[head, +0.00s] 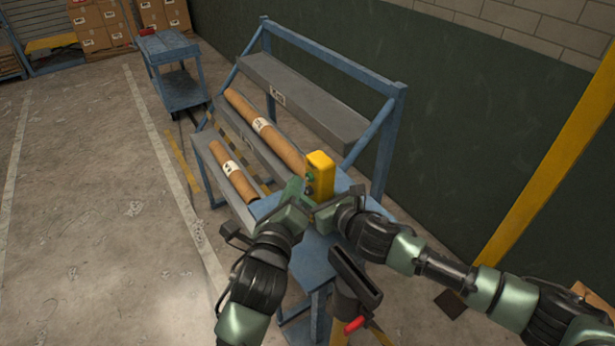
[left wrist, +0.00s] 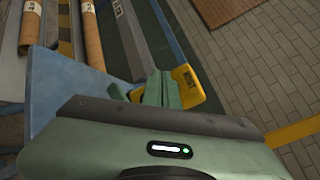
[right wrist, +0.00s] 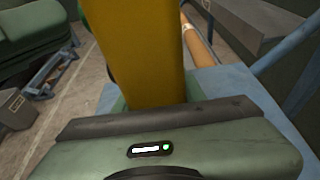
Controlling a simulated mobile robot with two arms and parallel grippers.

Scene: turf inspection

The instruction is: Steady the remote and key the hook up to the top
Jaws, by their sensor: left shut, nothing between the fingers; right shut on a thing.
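The yellow remote (head: 320,172) stands upright above the blue table, with a green button and a dark button on its left face. It also shows in the left wrist view (left wrist: 187,78), and it fills the upper middle of the right wrist view (right wrist: 138,50). My right gripper (head: 322,204) is shut on the remote's lower part. My left gripper (head: 297,188) is shut and empty, its fingertips close to the button face. I cannot tell whether they touch it. In the left wrist view its green fingers (left wrist: 158,90) overlap the remote. I cannot make out the hook in any view.
A blue rack with grey shelves (head: 300,95) holds a long brown roll (head: 262,130) and a shorter one (head: 232,170). A blue cart (head: 175,75) stands behind at left. The blue table (head: 312,262) lies below my grippers. Open floor (head: 110,230) is at left.

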